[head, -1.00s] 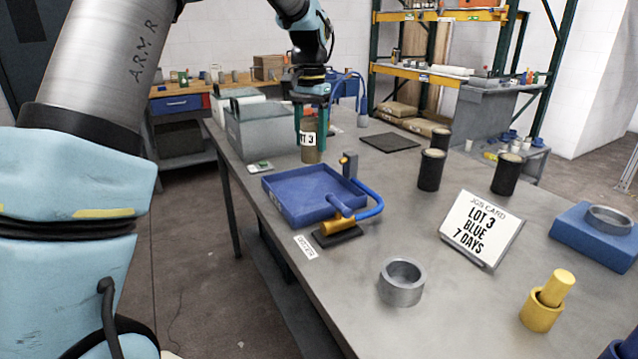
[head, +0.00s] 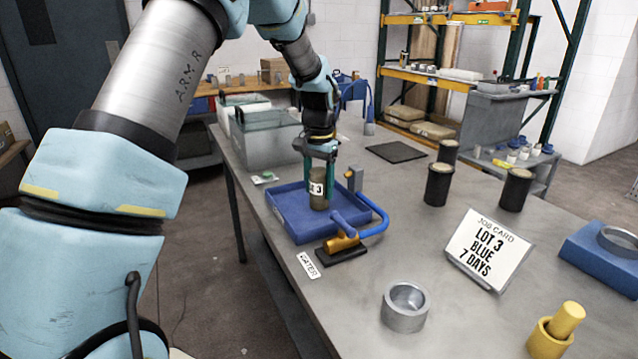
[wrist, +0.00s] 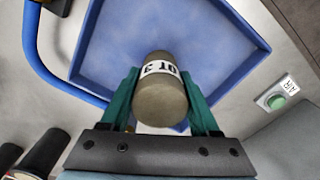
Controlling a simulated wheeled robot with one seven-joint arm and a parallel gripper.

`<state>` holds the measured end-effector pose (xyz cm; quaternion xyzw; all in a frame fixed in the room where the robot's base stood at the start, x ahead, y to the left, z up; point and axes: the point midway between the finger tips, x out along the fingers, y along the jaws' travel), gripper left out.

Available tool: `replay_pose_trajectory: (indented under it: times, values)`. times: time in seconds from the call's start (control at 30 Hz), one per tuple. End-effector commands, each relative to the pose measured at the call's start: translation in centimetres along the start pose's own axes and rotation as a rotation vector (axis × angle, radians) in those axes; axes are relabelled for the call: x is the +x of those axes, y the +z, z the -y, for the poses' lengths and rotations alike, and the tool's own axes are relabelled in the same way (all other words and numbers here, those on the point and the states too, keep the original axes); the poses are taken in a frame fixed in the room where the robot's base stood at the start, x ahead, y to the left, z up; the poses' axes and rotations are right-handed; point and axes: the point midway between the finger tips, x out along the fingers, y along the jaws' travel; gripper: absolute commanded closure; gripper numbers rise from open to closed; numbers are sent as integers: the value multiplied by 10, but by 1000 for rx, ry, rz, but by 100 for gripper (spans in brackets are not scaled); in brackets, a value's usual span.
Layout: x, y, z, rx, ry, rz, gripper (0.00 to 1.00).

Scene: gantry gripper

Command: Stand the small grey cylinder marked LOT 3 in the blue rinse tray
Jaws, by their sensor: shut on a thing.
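The small grey cylinder (head: 318,190) carries a white label, partly covered in the head view, with a 3 showing. It is upright over the blue rinse tray (head: 283,226), within its outline. My gripper (head: 320,160) is shut on the cylinder's upper part from above. In the wrist view the cylinder (wrist: 161,100) sits between the green fingers of my gripper (wrist: 162,105), with the tray floor (wrist: 190,35) beyond it. I cannot tell whether its base touches the tray floor.
Dark cylinders (head: 439,184) stand to the right. Clear-lidded grey tanks (head: 268,140) stand behind the tray.

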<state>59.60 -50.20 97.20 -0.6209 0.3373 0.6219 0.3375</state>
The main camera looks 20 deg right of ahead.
Motion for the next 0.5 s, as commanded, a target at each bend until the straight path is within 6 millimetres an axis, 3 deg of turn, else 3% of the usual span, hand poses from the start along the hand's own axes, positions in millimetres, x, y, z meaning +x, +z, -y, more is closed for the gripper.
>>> replay_pose_trajectory:
  times: [0.3, 0.33, 0.5]
  values:
    - [2, -1, 0, 0, -1, -2, 100]
    - [3, 0, 0, 0, 0, -1, 37]
    - [2, 0, 0, 0, 0, -1, 18]
